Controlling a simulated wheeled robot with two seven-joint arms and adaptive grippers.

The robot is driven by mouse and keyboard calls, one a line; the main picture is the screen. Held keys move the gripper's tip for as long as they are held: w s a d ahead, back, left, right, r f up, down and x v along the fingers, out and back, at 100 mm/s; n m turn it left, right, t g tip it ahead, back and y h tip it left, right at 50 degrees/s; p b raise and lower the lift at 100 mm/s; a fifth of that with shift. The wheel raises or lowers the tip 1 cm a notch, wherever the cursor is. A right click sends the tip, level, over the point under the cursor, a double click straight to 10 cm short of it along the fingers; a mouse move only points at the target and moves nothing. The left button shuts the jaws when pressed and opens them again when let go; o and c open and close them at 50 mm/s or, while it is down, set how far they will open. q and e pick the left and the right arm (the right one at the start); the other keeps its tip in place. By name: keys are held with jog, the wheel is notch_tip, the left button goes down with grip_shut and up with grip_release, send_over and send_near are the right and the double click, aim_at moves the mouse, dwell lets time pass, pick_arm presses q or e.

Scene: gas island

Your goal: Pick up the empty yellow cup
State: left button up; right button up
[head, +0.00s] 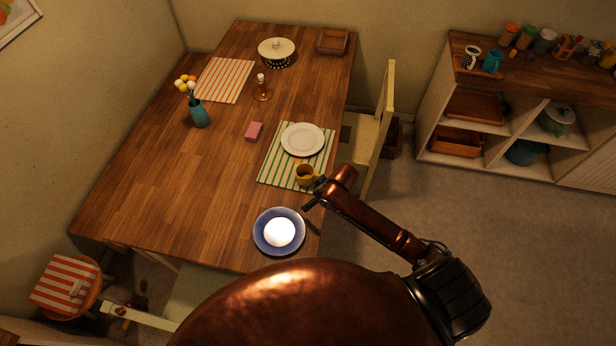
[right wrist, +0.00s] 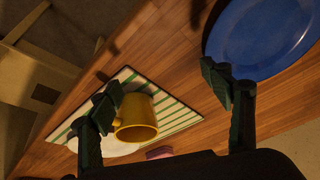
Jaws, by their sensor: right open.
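The yellow cup (head: 306,176) stands at the near end of a green-and-white striped placemat (head: 273,169), just below a white plate (head: 302,140). Its inside looks dark in the head view. My right gripper (head: 318,193) is beside the cup, at its lower right. In the right wrist view the yellow cup (right wrist: 138,118) shows near the left finger, with its opening facing the camera. The fingers of my right gripper (right wrist: 162,82) are wide apart and nothing is gripped. I cannot tell whether the left finger touches the cup. My left gripper is not in view.
A blue plate (head: 260,246) with a bright white centre lies near the table's front edge; it fills the upper right of the wrist view. A chair (head: 378,130) stands at the right edge.

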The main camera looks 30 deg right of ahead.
jog(key=w+d+r, duration=0.1)
jog(key=w+r, duration=0.1)
jog(key=w, duration=0.1)
jog(key=w+d+r, duration=0.1)
jog(key=w+r, duration=0.1)
jog(key=w, duration=0.1)
jog(key=w+d+r, duration=0.1)
jog(key=w+r, duration=0.1)
jog(key=w, duration=0.1)
jog(key=shift+w+d+r, duration=0.15)
jog(key=shift+w+r, duration=0.05)
jog(key=shift+w+f, duration=0.2)
jog(key=shift+w, duration=0.05)
send_over(307, 174)
jog(key=s+a, duration=0.1)
jog(key=s, duration=0.2)
jog(key=shift+s+a+f, duration=0.1)
jog(key=shift+f, duration=1.65)
jog(key=shift+a+f, duration=0.1)
jog(key=shift+f, duration=1.6)
jog(key=shift+c, duration=0.4)
jog(key=c, duration=1.3)
jog(key=shift+r, duration=0.15)
